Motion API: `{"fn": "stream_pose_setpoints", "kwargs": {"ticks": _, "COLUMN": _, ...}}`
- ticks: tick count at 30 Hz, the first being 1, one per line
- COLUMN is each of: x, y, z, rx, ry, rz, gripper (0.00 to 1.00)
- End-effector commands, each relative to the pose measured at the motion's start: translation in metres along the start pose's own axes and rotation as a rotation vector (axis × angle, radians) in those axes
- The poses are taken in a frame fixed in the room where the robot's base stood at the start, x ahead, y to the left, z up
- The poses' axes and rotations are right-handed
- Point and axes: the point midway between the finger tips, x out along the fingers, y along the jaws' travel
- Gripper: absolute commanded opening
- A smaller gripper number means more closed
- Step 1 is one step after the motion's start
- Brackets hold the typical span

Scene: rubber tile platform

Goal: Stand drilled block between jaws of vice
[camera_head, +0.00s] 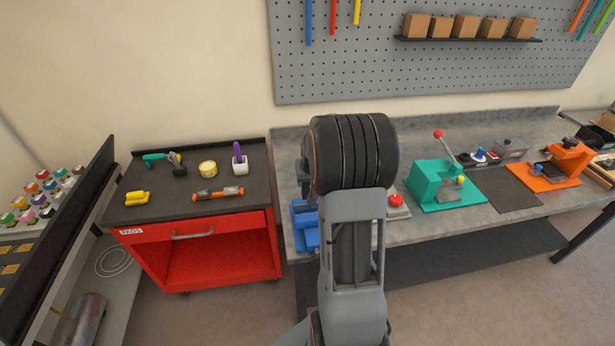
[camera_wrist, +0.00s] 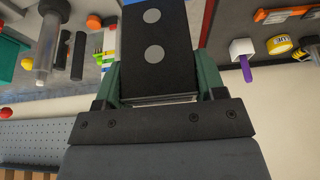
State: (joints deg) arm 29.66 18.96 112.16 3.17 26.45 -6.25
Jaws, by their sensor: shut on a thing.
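The drilled block (camera_wrist: 155,30) is a dark block with two pale round spots on its face, in the upper middle of the wrist view. My gripper (camera_wrist: 158,76) has its green fingers on either side of the block and is shut on it. In the head view my arm hides the gripper and the block. A blue object (camera_head: 305,230), apparently the vice, stands at the left front of the grey workbench, partly hidden by my arm. Its jaws cannot be made out.
A red cart (camera_head: 160,235) with tools on top stands left of the grey workbench (camera_head: 290,150). Right of my arm are a red button box (camera_head: 397,206), a green lever press (camera_head: 445,185) and an orange fixture (camera_head: 560,165). A pegboard (camera_head: 420,70) hangs behind.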

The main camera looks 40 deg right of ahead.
Motion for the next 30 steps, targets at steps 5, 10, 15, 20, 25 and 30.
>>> {"fn": "stream_pose_setpoints", "kwargs": {"ticks": 5, "x": -0.001, "y": -0.004, "z": -0.001, "rx": -0.008, "ry": 0.002, "rz": -0.003, "gripper": 0.29}}
{"fn": "stream_pose_setpoints", "kwargs": {"ticks": 10, "x": 0.0, "y": -0.004, "z": 0.001, "rx": -0.007, "ry": 0.004, "rz": -0.001, "gripper": 0.29}}
{"fn": "stream_pose_setpoints", "kwargs": {"ticks": 15, "x": 0.011, "y": -0.003, "z": 0.006, "rx": -0.005, "ry": 0.002, "rz": 0.0, "gripper": 0.29}}
{"fn": "stream_pose_setpoints", "kwargs": {"ticks": 20, "x": 0.025, "y": -0.002, "z": 0.012, "rx": -0.003, "ry": 0.002, "rz": 0.0, "gripper": 0.29}}
{"fn": "stream_pose_setpoints", "kwargs": {"ticks": 25, "x": 0.04, "y": -0.002, "z": 0.018, "rx": -0.003, "ry": 0.002, "rz": 0.0, "gripper": 0.29}}
{"fn": "stream_pose_setpoints", "kwargs": {"ticks": 30, "x": 0.046, "y": -0.002, "z": 0.02, "rx": -0.003, "ry": 0.003, "rz": 0.0, "gripper": 0.29}}
